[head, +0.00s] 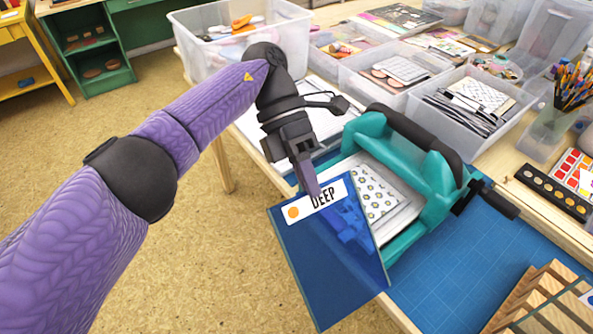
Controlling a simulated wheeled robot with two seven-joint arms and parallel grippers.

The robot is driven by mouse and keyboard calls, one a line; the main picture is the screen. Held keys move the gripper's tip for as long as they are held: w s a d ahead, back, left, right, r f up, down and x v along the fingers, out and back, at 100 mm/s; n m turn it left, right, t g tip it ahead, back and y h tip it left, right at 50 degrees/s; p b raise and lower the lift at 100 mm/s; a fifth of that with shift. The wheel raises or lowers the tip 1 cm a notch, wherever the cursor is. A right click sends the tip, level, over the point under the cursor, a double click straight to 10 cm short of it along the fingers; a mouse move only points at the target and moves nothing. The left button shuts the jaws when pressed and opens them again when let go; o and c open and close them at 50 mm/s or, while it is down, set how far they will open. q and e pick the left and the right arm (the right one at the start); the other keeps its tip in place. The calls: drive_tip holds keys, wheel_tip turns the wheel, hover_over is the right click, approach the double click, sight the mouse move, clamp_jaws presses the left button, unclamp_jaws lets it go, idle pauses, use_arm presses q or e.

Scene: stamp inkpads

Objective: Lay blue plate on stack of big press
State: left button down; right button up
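The blue plate (345,275) is a translucent blue sheet with a white label reading DEEP and an orange dot. My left gripper (314,190) is shut on the plate near its upper edge, by the label. The plate is tilted and hangs at the table's front edge, in front of the big press (425,165). The press is teal with a black handle bar. Its stack (375,190) is a pale layered pile with a patterned top sheet, partly hidden behind the plate. My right gripper is not in view.
A blue cutting mat (470,270) lies under the press. A wooden rack (550,300) stands at the lower right. The press crank (490,200) sticks out to the right. Clear bins (475,110) with supplies line the back, and a paint set (553,192) lies at right.

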sight(315, 206)
use_arm(q)
drive_tip(key=f+n+t+h+b, duration=0.1)
drive_tip(key=n+t+h, duration=0.2)
drive_tip(key=n, duration=0.1)
drive_tip(key=f+n+t+h+b, duration=0.2)
drive_tip(key=n+t+h, duration=0.1)
drive_tip(key=n, duration=0.2)
drive_tip(key=d+f+n+t+h+b, duration=0.1)
drive_tip(key=f+n+t+h, duration=0.1)
drive_tip(key=n+t+h, duration=0.1)
drive_tip(key=shift+s+d+f+n+t+h+b, duration=0.1)
drive_tip(key=shift+s+f+n+t+h+b, duration=0.15)
drive_tip(key=shift+n+h, duration=0.45)
drive_tip(key=a+f+n+t+b, duration=0.1)
drive_tip(key=n+t, duration=0.1)
drive_tip(key=t, duration=0.1)
drive_tip(key=a+f+n+t+b, duration=0.1)
drive_tip(key=n+t, duration=0.1)
drive_tip(key=t, duration=0.1)
drive_tip(key=a+f+n+t+b, duration=0.1)
drive_tip(key=t, duration=0.2)
drive_tip(key=shift+w+n, duration=0.4)
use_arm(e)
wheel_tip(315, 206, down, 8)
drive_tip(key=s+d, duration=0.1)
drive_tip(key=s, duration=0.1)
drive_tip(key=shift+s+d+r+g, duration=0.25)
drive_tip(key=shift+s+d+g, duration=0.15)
